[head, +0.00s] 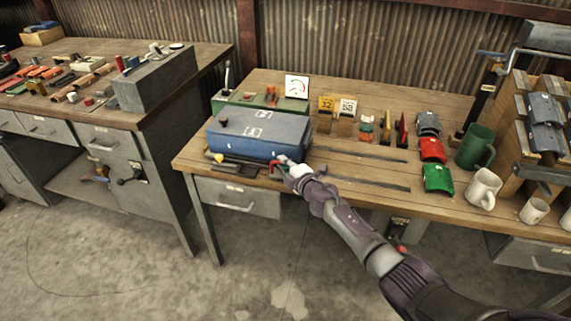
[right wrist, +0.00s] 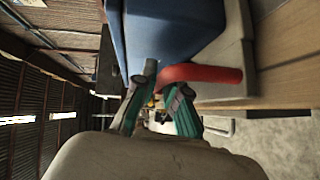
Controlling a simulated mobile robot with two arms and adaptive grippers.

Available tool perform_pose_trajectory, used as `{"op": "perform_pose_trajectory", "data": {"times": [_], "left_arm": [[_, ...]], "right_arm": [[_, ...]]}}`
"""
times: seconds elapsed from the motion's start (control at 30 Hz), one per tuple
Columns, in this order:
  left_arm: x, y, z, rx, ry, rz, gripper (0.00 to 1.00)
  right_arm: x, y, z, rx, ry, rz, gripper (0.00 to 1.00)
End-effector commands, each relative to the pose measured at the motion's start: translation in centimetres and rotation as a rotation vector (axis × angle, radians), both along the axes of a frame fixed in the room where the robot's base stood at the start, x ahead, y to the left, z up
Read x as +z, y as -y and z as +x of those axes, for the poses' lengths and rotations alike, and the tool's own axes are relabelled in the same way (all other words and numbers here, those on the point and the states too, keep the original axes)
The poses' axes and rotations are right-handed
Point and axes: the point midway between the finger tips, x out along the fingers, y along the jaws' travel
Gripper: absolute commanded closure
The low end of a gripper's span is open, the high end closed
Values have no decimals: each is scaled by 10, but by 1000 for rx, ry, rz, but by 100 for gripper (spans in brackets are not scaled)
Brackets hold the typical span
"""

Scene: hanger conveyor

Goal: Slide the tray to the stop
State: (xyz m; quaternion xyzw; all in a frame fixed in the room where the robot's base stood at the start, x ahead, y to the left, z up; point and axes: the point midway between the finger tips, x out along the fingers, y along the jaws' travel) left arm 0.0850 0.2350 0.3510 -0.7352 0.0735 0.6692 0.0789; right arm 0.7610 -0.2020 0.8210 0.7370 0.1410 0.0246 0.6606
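A blue box (head: 258,133) sits at the left part of the right-hand workbench, on a low grey tray-like base mostly hidden beneath it. The base shows as a grey slab (right wrist: 236,60) beside the blue box in the right wrist view. A red handle (right wrist: 200,73) sticks out from it. My right gripper (head: 287,168) is at the box's front right corner, by the handle. In the right wrist view its green-sided fingers stand apart, with the handle close to the fingertips; I see no firm grip. I cannot make out the stop for certain. My left gripper is not in view.
Two dark rails (head: 360,154) run along the bench (head: 330,210) to the right of the box. Behind them stand numbered cards (head: 347,106). Red and green curved pieces, a green mug (head: 475,147) and white mugs (head: 484,188) stand at the right. A yellow knob (head: 218,158) is at the left.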

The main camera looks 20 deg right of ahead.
Motion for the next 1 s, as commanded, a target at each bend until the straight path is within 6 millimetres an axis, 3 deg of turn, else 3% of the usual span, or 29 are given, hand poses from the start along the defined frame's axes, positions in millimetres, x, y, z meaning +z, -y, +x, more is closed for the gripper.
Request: {"op": "perform_pose_trajectory", "data": {"times": [0.03,0.17,0.57,0.67,1.0], "left_arm": [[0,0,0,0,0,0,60],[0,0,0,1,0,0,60],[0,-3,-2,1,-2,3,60],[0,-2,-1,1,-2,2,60],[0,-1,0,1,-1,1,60]], "right_arm": [[1,-4,0,5,2,2,82],[1,-3,0,5,2,2,63],[3,3,-4,-1,5,-4,63],[6,6,-14,0,8,-8,63],[12,18,-77,4,1,-1,63]]}}
